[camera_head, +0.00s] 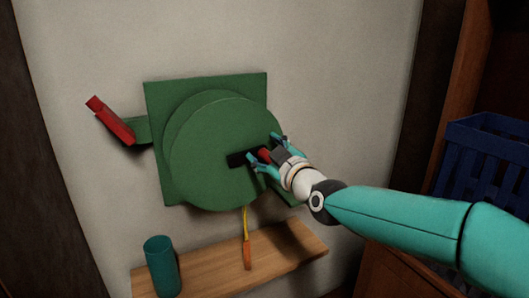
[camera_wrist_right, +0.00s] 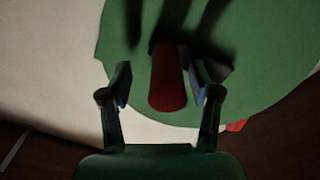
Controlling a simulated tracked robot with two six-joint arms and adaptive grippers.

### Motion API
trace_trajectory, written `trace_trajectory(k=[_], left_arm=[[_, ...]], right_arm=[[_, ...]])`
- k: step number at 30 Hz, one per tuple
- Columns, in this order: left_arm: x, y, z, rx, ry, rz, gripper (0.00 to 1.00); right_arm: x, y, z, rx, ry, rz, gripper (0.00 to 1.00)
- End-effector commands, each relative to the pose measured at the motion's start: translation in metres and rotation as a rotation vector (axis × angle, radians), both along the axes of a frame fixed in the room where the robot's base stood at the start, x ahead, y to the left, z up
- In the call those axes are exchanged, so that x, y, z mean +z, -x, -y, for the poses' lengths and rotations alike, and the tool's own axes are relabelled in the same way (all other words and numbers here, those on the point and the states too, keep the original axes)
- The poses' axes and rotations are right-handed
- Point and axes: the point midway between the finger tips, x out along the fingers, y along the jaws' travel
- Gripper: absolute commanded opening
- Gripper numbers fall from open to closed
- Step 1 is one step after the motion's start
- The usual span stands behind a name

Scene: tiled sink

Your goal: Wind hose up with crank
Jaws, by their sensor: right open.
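The green hose reel (camera_head: 215,150) is mounted on the wall, with a round disc on a square back plate. A black crank arm (camera_head: 237,160) lies on the disc, and its red handle (camera_head: 264,155) sticks out from it. My right gripper (camera_head: 264,148) is open around the red handle, one finger on each side. The right wrist view also shows the red handle (camera_wrist_right: 167,80) between the two fingers (camera_wrist_right: 163,83), with small gaps on both sides. A yellow hose (camera_head: 246,222) with an orange end (camera_head: 247,256) hangs below the reel. My left gripper does not show.
A wooden shelf (camera_head: 215,270) is under the reel, with a teal cup (camera_head: 162,266) at its left end. A red piece (camera_head: 110,121) on a green bracket juts out left of the reel. A blue crate (camera_head: 480,165) stands at the right.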

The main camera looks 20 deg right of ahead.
Motion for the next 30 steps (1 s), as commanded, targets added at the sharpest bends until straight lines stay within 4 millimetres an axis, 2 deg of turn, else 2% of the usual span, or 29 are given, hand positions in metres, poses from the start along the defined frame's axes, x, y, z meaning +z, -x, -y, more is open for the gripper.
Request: trace_trajectory(k=[16,30], left_arm=[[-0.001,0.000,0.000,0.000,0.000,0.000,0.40],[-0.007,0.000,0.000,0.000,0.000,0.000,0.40]], right_arm=[[0.000,0.003,0.000,0.000,0.000,0.001,0.62],[0.000,0.039,0.001,0.000,0.000,0.001,0.62]])
